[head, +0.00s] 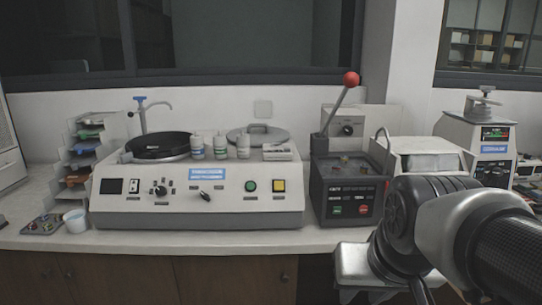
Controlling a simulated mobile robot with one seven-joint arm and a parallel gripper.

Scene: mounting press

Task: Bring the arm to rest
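In the head view, my arm (435,235) comes in from the lower right and stands in front of the counter's right part. Its dark joint and silver-grey links cover part of the bench behind. I cannot make out my gripper's fingertips in this view. The mounting press (348,185) is a dark grey box with a green and a red button on its front. Its lever with a red ball (351,78) leans up to the right.
A grinder-polisher (197,205) with a black disc (158,145) and several white bottles stands left of the press. A stepped rack (84,155), white cup (76,220) and small tray (42,225) are at far left. A white machine (478,140) stands at right. Bare counter (200,240) shows in front.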

